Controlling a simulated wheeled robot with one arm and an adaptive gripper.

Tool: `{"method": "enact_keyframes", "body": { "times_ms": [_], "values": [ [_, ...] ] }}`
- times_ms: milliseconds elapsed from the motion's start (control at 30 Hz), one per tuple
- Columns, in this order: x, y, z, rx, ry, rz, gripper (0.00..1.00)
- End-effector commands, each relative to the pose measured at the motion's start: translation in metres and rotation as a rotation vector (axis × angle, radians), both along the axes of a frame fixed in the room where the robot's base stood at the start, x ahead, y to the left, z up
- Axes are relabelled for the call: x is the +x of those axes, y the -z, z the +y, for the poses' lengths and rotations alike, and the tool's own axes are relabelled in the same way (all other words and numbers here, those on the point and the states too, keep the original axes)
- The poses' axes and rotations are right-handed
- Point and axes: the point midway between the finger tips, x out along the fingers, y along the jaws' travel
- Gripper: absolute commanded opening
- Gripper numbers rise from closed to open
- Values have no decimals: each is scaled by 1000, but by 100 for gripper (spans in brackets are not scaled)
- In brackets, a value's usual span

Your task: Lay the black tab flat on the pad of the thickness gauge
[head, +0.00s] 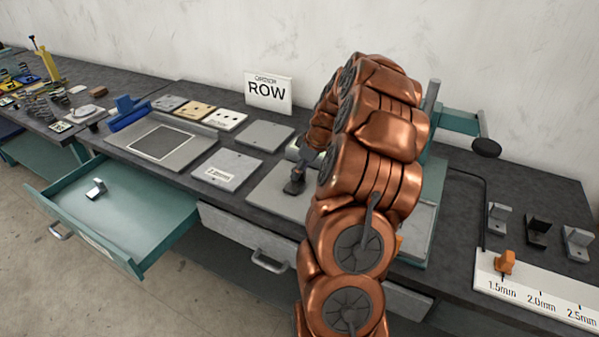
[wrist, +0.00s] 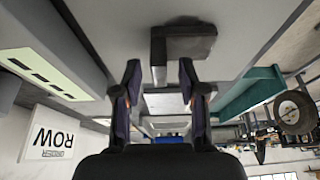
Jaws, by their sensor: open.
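A black L-shaped tab (head: 538,232) stands at the right of the bench, between two silver tabs. My gripper (head: 295,178) is low over a light grey plate in the middle of the bench, left of my copper arm. In the wrist view, which is upside down, my gripper (wrist: 158,78) is open, with a finger on either side of the upright of a dark grey L-shaped piece (wrist: 190,45). A grey device with a dark square pad (head: 160,143) and a blue bar sits at the left. I cannot tell whether it is the thickness gauge.
A teal drawer (head: 125,215) hangs open at the front left with a silver tab (head: 96,188) inside. A white strip (head: 540,288) marked in millimetres, with an orange pointer (head: 504,262), lies front right. A ROW sign (head: 268,93) stands near the wall. My arm hides the bench behind it.

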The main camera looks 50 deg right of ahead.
Motion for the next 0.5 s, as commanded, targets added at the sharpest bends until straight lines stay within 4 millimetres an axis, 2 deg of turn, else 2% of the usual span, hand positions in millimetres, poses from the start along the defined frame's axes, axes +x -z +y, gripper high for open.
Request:
{"method": "enact_keyframes", "body": {
  "times_ms": [500],
  "values": [
    [-32, -82, -11, -6, 2, -6, 41]
  ]
}}
